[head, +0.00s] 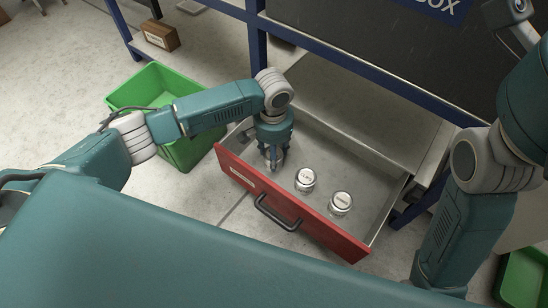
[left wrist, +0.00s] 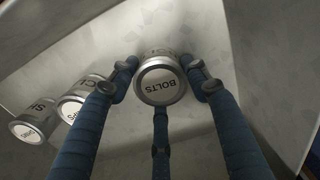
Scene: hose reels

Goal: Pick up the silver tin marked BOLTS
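The silver tin marked BOLTS (left wrist: 160,82) shows in the left wrist view with its lid toward the camera, between the blue fingers of my left gripper (left wrist: 162,85). One finger is at each side and a third below. The fingertips are close to the tin; whether they press on it I cannot tell. In the head view my left gripper (head: 273,158) points down into the open drawer and mostly hides this tin. Two other silver tins stand to its right, one nearer (head: 305,180) and one farther (head: 341,203). My right gripper is not in view.
The red-fronted drawer (head: 330,235) has a black handle (head: 277,212) and grey walls. A green bin (head: 190,150) stands left of it. A blue frame (head: 340,53) rises behind. The drawer floor is bare around the tins.

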